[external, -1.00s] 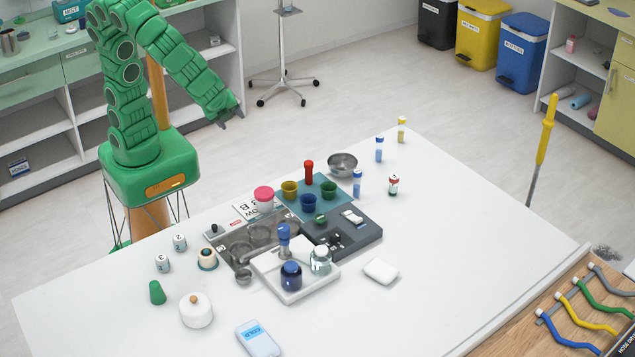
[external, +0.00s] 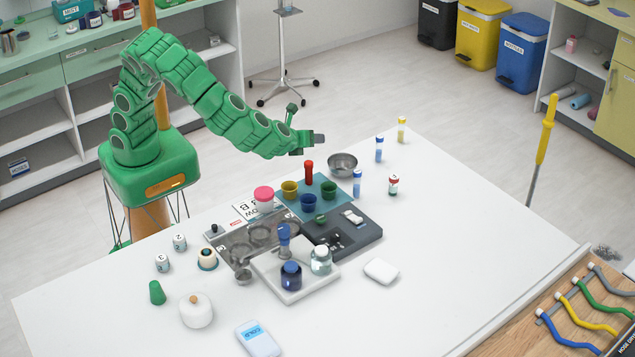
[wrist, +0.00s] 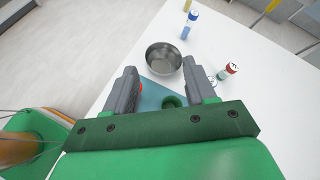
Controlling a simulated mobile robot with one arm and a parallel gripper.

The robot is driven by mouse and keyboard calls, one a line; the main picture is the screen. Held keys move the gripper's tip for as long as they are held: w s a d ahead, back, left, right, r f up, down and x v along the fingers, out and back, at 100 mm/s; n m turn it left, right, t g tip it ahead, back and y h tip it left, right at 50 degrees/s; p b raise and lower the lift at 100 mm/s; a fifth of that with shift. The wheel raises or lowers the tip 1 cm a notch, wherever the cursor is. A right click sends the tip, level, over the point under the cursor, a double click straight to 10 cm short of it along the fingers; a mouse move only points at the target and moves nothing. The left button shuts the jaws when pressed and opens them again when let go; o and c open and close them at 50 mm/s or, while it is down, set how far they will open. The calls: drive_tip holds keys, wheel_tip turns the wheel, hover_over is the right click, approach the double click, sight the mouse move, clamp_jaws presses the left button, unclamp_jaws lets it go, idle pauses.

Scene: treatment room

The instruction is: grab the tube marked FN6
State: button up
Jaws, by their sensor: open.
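No FN6 marking is legible in either view. Several capped tubes stand upright on the white table: a blue-capped tube (external: 379,149) near the back right, another blue-capped tube (external: 357,184) beside the blue mat, and a yellow-capped tube (external: 401,130) farthest back. The wrist view shows the back blue-capped tube (wrist: 190,25) beyond the bowl and part of the yellow one (wrist: 188,5) at the top edge. My gripper (external: 306,125) is open and empty, above the table's back edge. In the wrist view its fingers (wrist: 159,70) straddle the view of the bowl, with the tubes apart from them.
A steel bowl (external: 343,164), a red-capped vial (external: 393,186) and a red tube-like item (external: 309,172) stand near the tubes. Coloured cups sit on the blue mat (external: 333,181). Trays and jars crowd the middle; the table's right side is clear.

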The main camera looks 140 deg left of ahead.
sight(357, 184)
drive_tip(key=w+a+f+m, duration=0.2)
drive_tip(key=w+f, duration=0.1)
drive_tip(key=f, duration=0.1)
drive_tip(key=w+a+f+m+t+y, duration=0.1)
drive_tip(key=w+f+m, duration=0.1)
drive_tip(key=w+f, duration=0.1)
drive_tip(key=w+a+f+m+t, duration=0.1)
drive_tip(key=w+a+f+m, duration=0.1)
drive_tip(key=w+f, duration=0.2)
drive_tip(key=shift+a+f+m+y, duration=0.3)
drive_tip(key=shift+f, duration=0.15)
drive_tip(key=shift+x, duration=3.9)
drive_tip(key=shift+w+r, duration=0.1)
drive_tip(key=shift+w, duration=0.05)
drive_tip(key=shift+c, duration=0.4)
clamp_jaws()
